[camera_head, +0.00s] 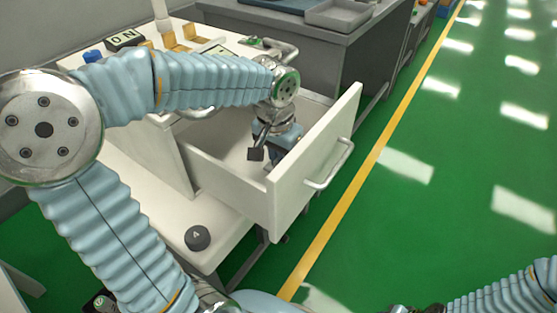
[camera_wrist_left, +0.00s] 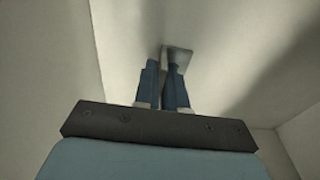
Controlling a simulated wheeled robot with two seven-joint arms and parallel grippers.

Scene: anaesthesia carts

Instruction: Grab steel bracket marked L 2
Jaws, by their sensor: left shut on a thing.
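My left gripper (camera_head: 280,150) reaches down into the open white drawer (camera_head: 228,178). In the left wrist view its two blue fingers (camera_wrist_left: 163,75) are shut on a grey steel bracket (camera_wrist_left: 180,57). A flat plate of the bracket sticks out past the fingertips to the right, close to the pale drawer floor. I cannot tell whether it touches the floor. No L 2 marking is readable on it. In the head view the wrist and fingers hide the bracket. My right gripper is not visible; only part of the right arm shows at the bottom right.
The drawer front (camera_head: 318,160) has a metal handle (camera_head: 330,166). A dark round knob (camera_head: 197,237) sits on a white surface left of the drawer. The cart top holds yellow blocks (camera_head: 178,42) and a blue item (camera_head: 92,56). Green floor on the right is clear.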

